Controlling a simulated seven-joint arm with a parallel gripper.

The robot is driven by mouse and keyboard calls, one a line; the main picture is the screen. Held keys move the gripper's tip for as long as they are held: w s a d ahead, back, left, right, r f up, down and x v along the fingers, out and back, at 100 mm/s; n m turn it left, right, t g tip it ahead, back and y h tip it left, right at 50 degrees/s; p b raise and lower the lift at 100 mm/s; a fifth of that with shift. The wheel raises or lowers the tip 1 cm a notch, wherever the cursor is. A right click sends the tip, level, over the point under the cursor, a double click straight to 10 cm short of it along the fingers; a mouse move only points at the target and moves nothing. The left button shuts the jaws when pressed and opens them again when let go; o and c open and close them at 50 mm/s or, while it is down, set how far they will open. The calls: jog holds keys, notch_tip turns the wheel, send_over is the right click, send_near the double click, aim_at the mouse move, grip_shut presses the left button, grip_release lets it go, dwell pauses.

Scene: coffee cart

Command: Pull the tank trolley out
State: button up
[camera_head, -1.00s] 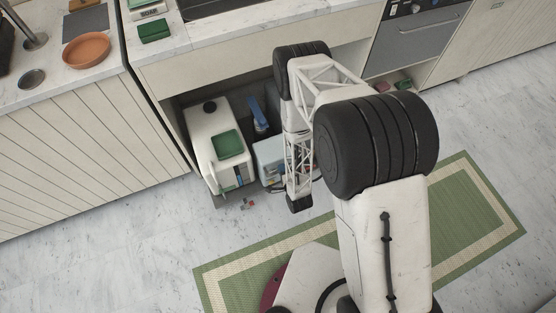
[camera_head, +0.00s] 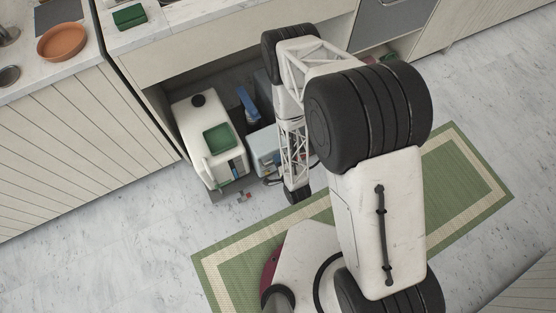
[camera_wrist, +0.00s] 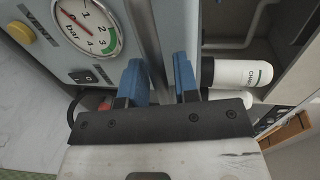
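A white tank (camera_head: 187,118) with a green tray on top stands in the open bay under the counter in the head view. Beside it is a light blue-grey box (camera_head: 264,143). In the wrist view a similar grey box (camera_wrist: 32,52) shows a bar gauge (camera_wrist: 88,27), a yellow knob and a black switch. My gripper (camera_wrist: 160,75) has two blue fingers, apart, near the box's right edge. In the head view my arm hides the fingers and part of the bay. I cannot tell which parts belong to the trolley.
A blue upright item (camera_head: 248,104) stands behind the grey box. A white canister (camera_wrist: 238,73) lies right of the fingers in the wrist view. Small bits (camera_head: 243,197) lie on the floor before the bay. A green-bordered mat (camera_head: 222,265) and open floor lie in front.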

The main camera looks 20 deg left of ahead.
jog(key=shift+o, duration=0.8)
jog(key=v, duration=0.7)
jog(key=shift+s+d, duration=0.3)
